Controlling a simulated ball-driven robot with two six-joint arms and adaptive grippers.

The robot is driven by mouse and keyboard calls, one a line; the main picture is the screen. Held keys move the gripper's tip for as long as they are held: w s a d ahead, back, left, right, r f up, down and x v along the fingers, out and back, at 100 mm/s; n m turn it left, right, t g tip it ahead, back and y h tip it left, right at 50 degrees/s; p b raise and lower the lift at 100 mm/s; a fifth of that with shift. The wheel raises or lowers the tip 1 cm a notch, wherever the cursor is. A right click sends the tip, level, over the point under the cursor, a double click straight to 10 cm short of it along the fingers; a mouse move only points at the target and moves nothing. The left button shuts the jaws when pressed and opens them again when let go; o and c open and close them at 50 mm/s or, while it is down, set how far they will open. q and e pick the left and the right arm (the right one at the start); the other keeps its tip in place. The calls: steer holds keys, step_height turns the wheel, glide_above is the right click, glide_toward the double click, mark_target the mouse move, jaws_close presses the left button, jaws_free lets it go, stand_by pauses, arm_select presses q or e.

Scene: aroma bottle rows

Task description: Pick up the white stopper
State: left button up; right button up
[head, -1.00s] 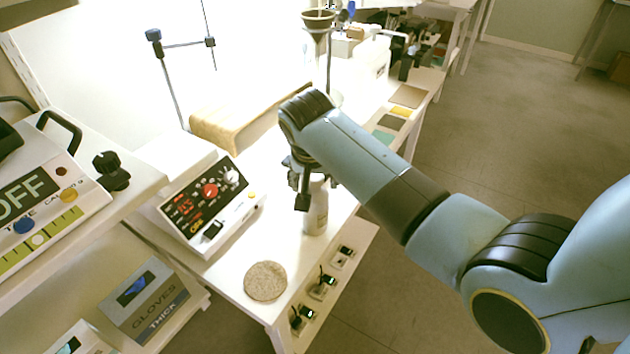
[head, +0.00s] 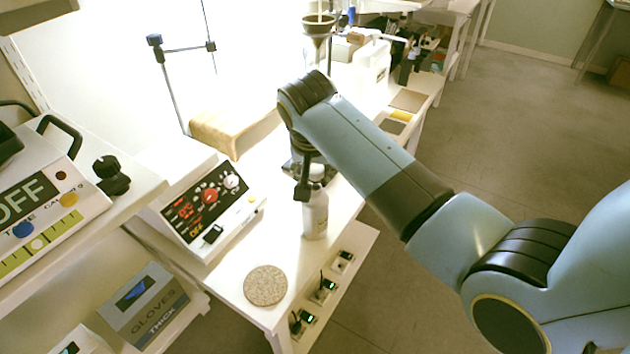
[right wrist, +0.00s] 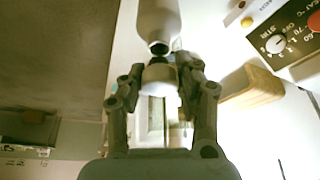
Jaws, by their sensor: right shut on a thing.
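The white stopper (right wrist: 160,77) is held between the fingers of my right gripper (right wrist: 160,70) in the right wrist view. In the head view, the stopper (head: 317,172) shows just above the white bottle (head: 315,216), partly hidden by my right gripper (head: 305,182). The bottle stands upright near the table's right edge. In the right wrist view, the bottle (right wrist: 158,20) shows its dark open mouth, apart from the stopper. My left gripper is in neither view.
A round cork mat (head: 265,286) lies at the table's front. A hotplate with red digits (head: 208,205) stands left of the bottle. A tan wooden block (head: 235,128) and a funnel on a stand (head: 318,28) are behind. Small devices (head: 325,290) sit on the lower shelf.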

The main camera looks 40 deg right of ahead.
steer(key=s+d+r, duration=0.5)
steer(key=d+r, duration=0.2)
steer(key=d, duration=0.3)
steer(key=shift+d+r, duration=0.2)
steer(key=shift+r, duration=0.2)
steer(key=shift+b, duration=0.3)
step_height(320, 180, down, 13)
steer(key=b, duration=1.2)
step_height(320, 180, up, 13)
steer(key=p, duration=1.2)
